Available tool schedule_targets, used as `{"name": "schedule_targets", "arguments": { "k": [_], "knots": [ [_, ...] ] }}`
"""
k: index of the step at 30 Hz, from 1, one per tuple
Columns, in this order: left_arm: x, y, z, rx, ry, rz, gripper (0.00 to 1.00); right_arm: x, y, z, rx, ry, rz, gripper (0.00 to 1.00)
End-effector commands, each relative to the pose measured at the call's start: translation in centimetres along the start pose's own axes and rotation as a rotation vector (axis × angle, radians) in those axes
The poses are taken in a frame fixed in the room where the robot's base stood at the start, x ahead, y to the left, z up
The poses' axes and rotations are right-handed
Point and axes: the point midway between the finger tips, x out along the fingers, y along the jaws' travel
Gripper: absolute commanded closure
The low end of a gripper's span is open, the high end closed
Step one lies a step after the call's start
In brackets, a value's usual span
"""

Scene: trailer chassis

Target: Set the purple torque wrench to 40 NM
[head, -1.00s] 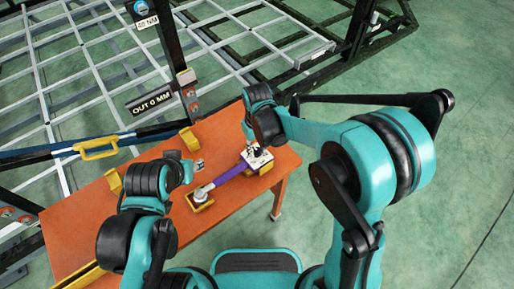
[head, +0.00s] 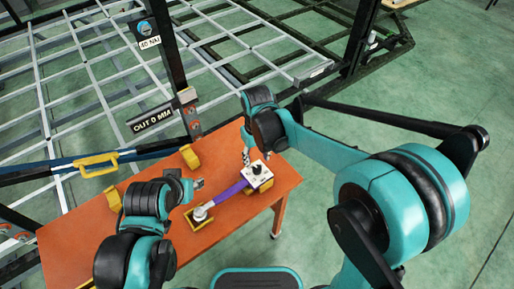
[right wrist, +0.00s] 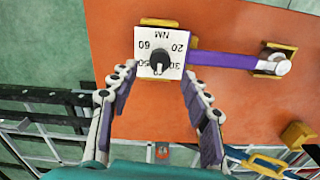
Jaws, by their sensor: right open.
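The purple torque wrench (head: 230,192) lies on the orange table, its white dial box (head: 259,177) at the right end. It also shows in the right wrist view (right wrist: 222,61). The dial face (right wrist: 146,40) is marked NM, with 60, 20, 50 and 30 readable. Its black knob (right wrist: 160,61) has its light pointer mark between 50 and 30; no number is readable there. My right gripper (head: 246,157) is open and empty behind the dial box, and its fingers (right wrist: 158,72) spread either side of the knob, apart from it. My left gripper (head: 198,184) is above the table; its opening is unclear.
The wrench's socket end rests at a yellow holder (head: 200,222). Several yellow blocks stand on the table (head: 150,250). A sign (head: 150,43) on the chassis post appears to read 40 NM, and another (head: 152,118) reads OUT 0 MM. The grey frame lies behind.

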Motion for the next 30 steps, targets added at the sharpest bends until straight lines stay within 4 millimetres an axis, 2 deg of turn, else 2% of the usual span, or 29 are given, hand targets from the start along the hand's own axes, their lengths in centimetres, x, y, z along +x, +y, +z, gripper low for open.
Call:
{"name": "schedule_targets", "arguments": {
  "k": [3,6,12,30],
  "knots": [
    [0.0,0.0,0.0,0.000,0.000,0.000,0.60,-2.7,0.0,0.0,0.000,0.000,0.000,0.52],
    [0.0,0.0,0.0,0.000,0.000,0.000,0.60,-4.5,0.0,0.0,0.000,0.000,0.000,0.52],
    [0.0,0.0,0.0,0.000,0.000,0.000,0.60,-6.5,0.0,0.0,0.000,0.000,0.000,0.52],
    [0.0,0.0,0.0,0.000,0.000,0.000,0.60,-6.7,0.1,0.1,0.002,0.003,0.000,0.52]
  ]
}}
